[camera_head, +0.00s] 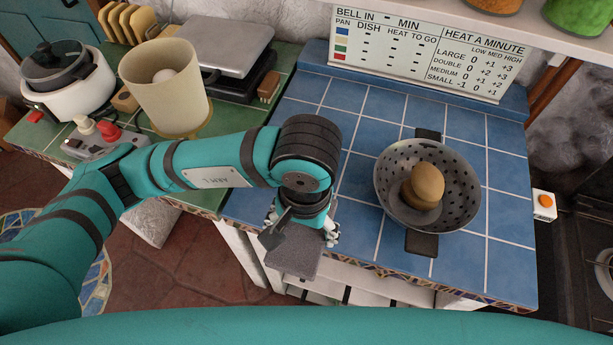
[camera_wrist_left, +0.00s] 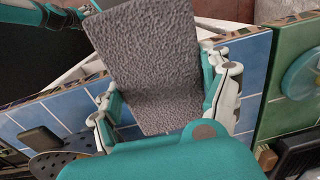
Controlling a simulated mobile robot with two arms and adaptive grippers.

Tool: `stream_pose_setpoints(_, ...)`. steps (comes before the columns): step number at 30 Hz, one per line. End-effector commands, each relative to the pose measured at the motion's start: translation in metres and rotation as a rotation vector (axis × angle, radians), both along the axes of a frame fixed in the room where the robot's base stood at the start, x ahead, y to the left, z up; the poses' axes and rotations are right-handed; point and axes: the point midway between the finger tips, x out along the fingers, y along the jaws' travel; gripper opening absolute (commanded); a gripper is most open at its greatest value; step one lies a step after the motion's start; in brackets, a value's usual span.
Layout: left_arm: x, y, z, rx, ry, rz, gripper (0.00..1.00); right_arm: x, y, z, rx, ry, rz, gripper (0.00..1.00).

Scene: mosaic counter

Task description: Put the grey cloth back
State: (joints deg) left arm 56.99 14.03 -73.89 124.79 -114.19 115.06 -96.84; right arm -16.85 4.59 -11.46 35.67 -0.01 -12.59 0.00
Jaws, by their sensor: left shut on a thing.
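The grey cloth (camera_head: 292,260) is a flat, rough-textured grey piece held at the front edge of the blue tiled counter, partly out past the edge. My left gripper (camera_head: 302,230) points down there and is shut on the cloth. In the left wrist view the cloth (camera_wrist_left: 150,65) lies between the two fingers of my left gripper (camera_wrist_left: 165,110) and hides part of the counter edge behind it.
A perforated metal colander (camera_head: 460,190) with brown eggs stands right of my left gripper on the blue tiles (camera_head: 365,120). A beige container (camera_head: 165,95), a grey appliance (camera_head: 230,50) and a pot (camera_head: 60,80) stand on the green tiles. A board (camera_head: 425,50) stands at the back.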

Motion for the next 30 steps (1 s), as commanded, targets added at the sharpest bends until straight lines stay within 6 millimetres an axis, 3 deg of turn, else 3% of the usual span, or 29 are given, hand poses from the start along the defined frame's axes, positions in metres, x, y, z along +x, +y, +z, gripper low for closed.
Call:
stream_pose_setpoints(6, 0.06, -0.002, -0.001, 0.004, 0.004, 0.008, 0.54, -0.023, -0.001, 0.023, -0.004, 0.035, 0.0, 0.8)
stream_pose_setpoints(12, 0.098, -0.006, -0.007, 0.001, 0.003, 0.002, 0.54, -0.013, -0.001, 0.034, -0.002, 0.02, 0.0, 0.8)
stream_pose_setpoints(18, 0.108, -0.006, -0.015, 0.002, 0.005, 0.0, 0.54, 0.003, 0.0, 0.042, 0.001, -0.006, 0.0, 0.8)
stream_pose_setpoints(24, 0.108, -0.006, -0.04, 0.0, 0.003, 0.0, 0.54, 0.001, 0.0, 0.054, 0.001, -0.003, -0.001, 0.8)
stream_pose_setpoints(30, 0.109, -0.006, -0.045, 0.0, 0.0, -0.001, 0.54, -0.006, 0.0, 0.052, -0.001, 0.008, 0.0, 0.8)
